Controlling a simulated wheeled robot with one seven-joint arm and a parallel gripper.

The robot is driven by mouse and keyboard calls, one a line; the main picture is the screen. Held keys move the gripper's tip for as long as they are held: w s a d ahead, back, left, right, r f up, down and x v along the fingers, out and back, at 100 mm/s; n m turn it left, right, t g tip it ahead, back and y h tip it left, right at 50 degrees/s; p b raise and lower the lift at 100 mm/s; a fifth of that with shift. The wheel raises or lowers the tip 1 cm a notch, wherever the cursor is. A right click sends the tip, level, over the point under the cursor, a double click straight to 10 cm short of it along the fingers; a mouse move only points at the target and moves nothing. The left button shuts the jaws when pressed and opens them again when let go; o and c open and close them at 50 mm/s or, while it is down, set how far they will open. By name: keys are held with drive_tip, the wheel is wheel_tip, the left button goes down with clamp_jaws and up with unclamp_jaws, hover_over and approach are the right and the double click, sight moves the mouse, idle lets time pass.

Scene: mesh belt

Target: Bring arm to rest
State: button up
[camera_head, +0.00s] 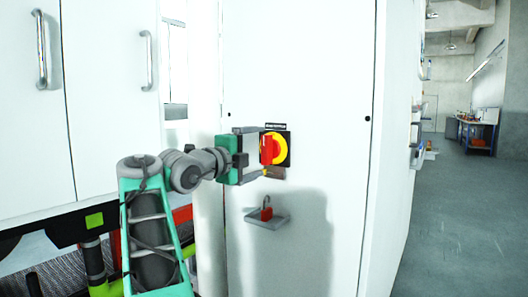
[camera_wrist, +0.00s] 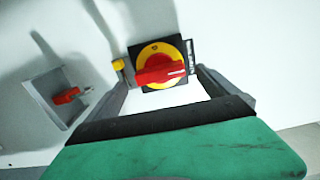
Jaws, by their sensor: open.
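My gripper (camera_head: 260,151) is open in front of a rotary switch on a white cabinet panel. The switch has a red handle (camera_head: 267,149) on a yellow disc (camera_head: 283,150) with a black square plate. In the wrist view the red handle (camera_wrist: 161,74) lies between the two spread fingers, nearer the camera than the disc. I cannot tell whether a finger touches the switch. A small yellow piece (camera_wrist: 118,65) sits beside the plate, near one fingertip. My arm reaches in from the lower left in the head view.
A red padlock (camera_head: 266,213) rests on a small grey ledge (camera_head: 262,223) below the switch. White cabinet doors with metal handles (camera_head: 148,60) stand at the left. Open grey floor (camera_head: 465,220) lies right of the panel, with a blue workbench (camera_head: 478,132) farther back.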

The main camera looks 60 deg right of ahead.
drive_tip(key=shift+w+a, duration=0.2)
drive_tip(key=shift+a, duration=1.15)
